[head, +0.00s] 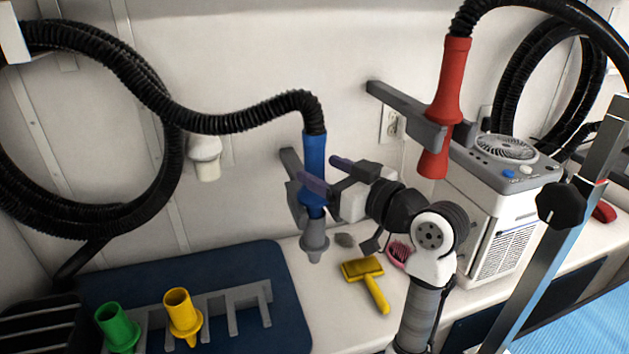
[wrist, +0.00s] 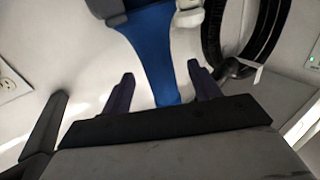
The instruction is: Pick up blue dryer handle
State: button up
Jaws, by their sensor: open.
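The blue dryer handle (head: 315,165) hangs upright in a grey wall holder (head: 295,185), with a black hose at its top and a grey nozzle (head: 314,243) below. My gripper (head: 323,173) is open at the handle, with its dark fingers reaching toward it from the right. In the wrist view the blue handle (wrist: 155,50) narrows down between the two spread fingertips of my gripper (wrist: 160,78). I cannot tell whether either finger touches the handle.
A red dryer handle (head: 451,80) hangs in another grey holder at right, above a white machine (head: 490,215). A yellow brush (head: 367,278) lies on the white counter below my arm.

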aim_at(307, 161)
jog(key=p+x, duration=0.2)
jog(key=x, duration=0.2)
jog(key=shift+w+a+r, duration=0.1)
jog(key=shift+w+a, duration=0.35)
jog(key=shift+c, duration=0.4)
jog(key=c, duration=1)
jog(key=shift+c, duration=0.4)
jog(key=shift+s, duration=0.1)
